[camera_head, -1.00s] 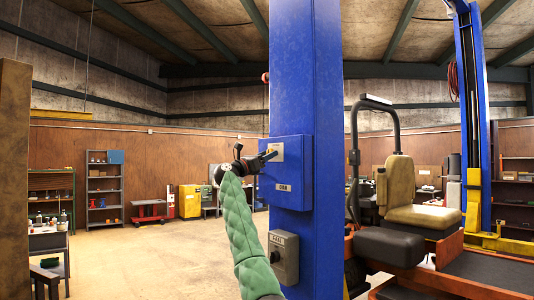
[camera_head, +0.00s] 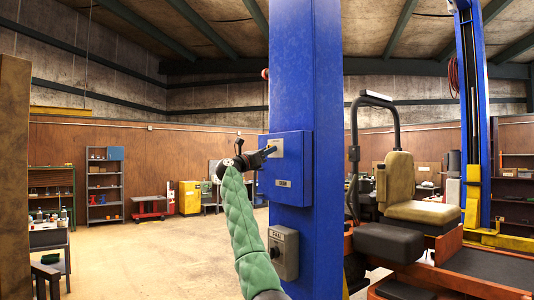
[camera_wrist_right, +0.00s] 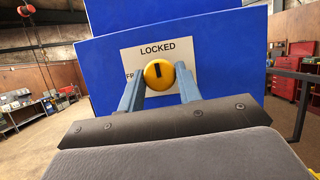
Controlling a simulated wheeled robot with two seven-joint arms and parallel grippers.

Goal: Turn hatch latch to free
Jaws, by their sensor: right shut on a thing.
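The hatch latch is a round yellow knob (camera_wrist_right: 159,76) with a black mark, seen in the right wrist view. Its mark stands upright, pointing toward the word LOCKED on a pale label (camera_wrist_right: 158,49). My right gripper (camera_wrist_right: 159,85) is shut on the knob, one finger on each side. In the head view the right gripper (camera_head: 269,152) is at the upper part of the blue hatch box (camera_head: 292,190) on the blue post. The knob is too small and covered to make out there. My left gripper is not in view.
The blue post (camera_head: 305,60) rises in the middle. A grey control box (camera_head: 284,252) is fixed below the hatch. Open floor (camera_head: 150,255) lies to the left.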

